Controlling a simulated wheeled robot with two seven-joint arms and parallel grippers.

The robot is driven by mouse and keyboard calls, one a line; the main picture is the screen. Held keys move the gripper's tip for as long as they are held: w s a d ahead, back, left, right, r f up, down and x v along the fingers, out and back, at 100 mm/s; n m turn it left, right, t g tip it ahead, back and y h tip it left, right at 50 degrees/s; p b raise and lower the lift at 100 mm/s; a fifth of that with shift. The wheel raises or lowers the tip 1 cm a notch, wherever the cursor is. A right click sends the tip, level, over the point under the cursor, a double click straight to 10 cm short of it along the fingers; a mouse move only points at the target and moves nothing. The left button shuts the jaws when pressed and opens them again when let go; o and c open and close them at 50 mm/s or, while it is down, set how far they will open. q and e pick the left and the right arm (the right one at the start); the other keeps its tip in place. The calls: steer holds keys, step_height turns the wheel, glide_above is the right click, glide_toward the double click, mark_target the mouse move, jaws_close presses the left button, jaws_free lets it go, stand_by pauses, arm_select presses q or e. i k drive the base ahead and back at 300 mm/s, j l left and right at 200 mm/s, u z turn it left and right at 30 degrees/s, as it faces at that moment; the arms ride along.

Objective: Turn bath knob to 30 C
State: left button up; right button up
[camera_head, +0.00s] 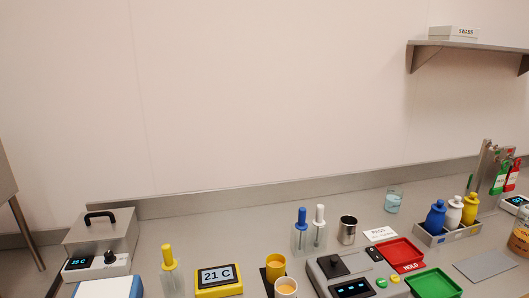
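The bath (100,236) is a grey metal box with a black handle on its lid, at the left of the bench in the head view. Its small dark display (77,264) seems to read 25 C in blue digits. The bath knob (110,257) is a small dark knob on the box's front, right of the display. The knob's exact pointer angle is too small to read. Neither of my grippers shows in this view.
A yellow-framed meter (217,278) reading 21 C stands right of the bath, past a yellow-topped tool (168,268). A blue-and-white item (108,288) lies just in front of the bath. Cups, trays and bottles fill the right. The bench behind the yellow tool is clear.

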mark_target(110, 257)
steer(key=i+l+u, duration=0.1)
steer(key=l+u, duration=0.8)
